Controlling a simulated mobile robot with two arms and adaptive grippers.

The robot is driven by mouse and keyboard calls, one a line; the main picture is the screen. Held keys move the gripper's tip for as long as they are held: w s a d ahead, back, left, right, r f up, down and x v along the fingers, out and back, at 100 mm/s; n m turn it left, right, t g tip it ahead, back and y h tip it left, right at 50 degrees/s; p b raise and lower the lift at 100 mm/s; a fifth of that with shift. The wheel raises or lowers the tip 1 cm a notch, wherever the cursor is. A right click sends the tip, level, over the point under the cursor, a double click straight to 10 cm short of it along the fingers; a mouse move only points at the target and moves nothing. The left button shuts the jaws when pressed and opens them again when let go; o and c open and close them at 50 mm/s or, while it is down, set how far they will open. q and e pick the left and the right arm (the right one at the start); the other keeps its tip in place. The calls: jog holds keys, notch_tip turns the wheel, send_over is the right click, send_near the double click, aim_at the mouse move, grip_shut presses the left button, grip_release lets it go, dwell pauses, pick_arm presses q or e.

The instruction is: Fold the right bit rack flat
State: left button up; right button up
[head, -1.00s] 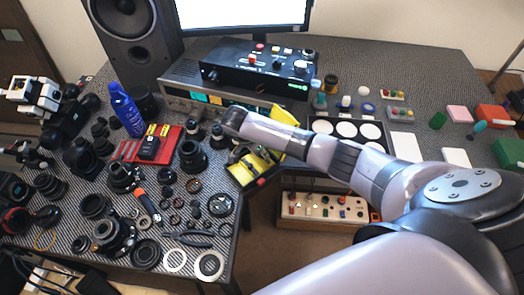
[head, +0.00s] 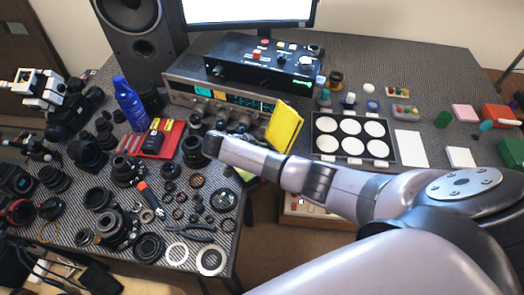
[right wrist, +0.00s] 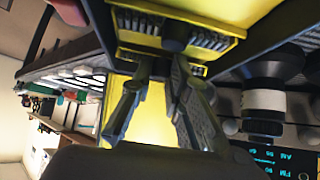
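The right bit rack shows as an upright, tilted yellow panel (head: 284,127) at the table's front edge in the head view. Its lower part is mostly hidden behind my right arm. In the right wrist view, the rack (right wrist: 225,12) fills the upper middle, with yellow surfaces and rows of dark bits. My right gripper (right wrist: 162,65) points at it; the fingers are apart, with yellow showing between them. I cannot tell whether the fingertips touch it. In the head view the right gripper is hidden by its own arm. My left gripper is not in view.
Lens parts crowd the table left of the rack, with a red tray (head: 157,142) and a blue bottle (head: 129,105). A stacked instrument (head: 222,92) stands behind the rack. A tray of white discs (head: 354,136) lies to its right.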

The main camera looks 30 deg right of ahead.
jog(key=o, duration=0.4)
jog(key=shift+a, duration=0.1)
jog(key=v, duration=1.2)
jog(key=shift+c, duration=0.2)
